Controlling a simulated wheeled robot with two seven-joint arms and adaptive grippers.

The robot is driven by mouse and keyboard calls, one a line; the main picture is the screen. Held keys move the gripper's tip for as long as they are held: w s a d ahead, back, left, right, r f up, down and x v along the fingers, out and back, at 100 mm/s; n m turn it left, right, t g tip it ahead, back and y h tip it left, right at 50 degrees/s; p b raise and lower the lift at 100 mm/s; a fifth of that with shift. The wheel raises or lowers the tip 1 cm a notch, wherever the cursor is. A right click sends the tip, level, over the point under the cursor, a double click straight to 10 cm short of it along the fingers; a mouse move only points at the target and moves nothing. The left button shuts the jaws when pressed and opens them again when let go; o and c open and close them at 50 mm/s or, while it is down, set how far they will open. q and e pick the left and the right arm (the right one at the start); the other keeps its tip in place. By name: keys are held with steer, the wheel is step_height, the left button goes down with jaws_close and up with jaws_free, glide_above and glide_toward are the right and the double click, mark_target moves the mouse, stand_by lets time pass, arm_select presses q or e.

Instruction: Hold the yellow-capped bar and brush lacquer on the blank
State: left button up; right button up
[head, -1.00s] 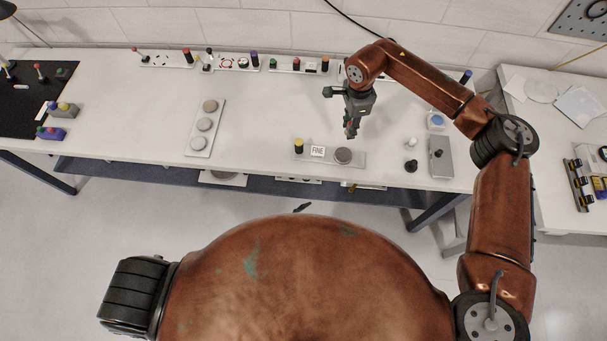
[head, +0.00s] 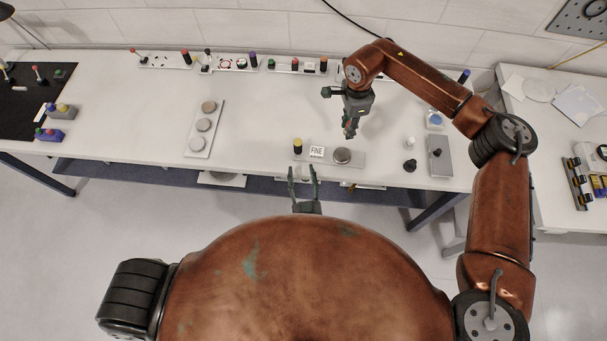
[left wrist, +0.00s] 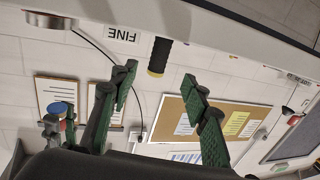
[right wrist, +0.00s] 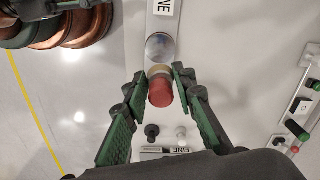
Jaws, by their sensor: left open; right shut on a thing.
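The grey bar (head: 372,161) lies near the table's front edge. Its black post with a yellow cap (head: 298,146) stands at the left end, also in the left wrist view (left wrist: 156,65). A "FINE" label (head: 317,151) is in the middle and the round grey blank (head: 342,155) at the right. My left gripper (head: 303,172) is open and empty before the table edge, below the yellow cap in the picture, fingers on both sides of it in its wrist view. My right gripper (right wrist: 161,80) is shut on a red-handled brush (right wrist: 160,93); the blank (right wrist: 160,46) shows just beyond. Bristle contact cannot be told.
A plate with several round discs (head: 191,148) lies left of the bar. A grey box (head: 440,156) and small white and black knobs (head: 410,166) stand to the right. Racks with coloured handles (head: 236,65) line the back. The middle tabletop is clear.

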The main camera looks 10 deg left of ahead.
mark_target(298, 150)
arm_select(q)
steer(key=x, duration=1.1)
steer(key=shift+w, duration=0.2)
steer(key=shift+c, duration=0.7)
jaws_close()
steer(key=shift+f, duration=0.1)
stand_by(0.4)
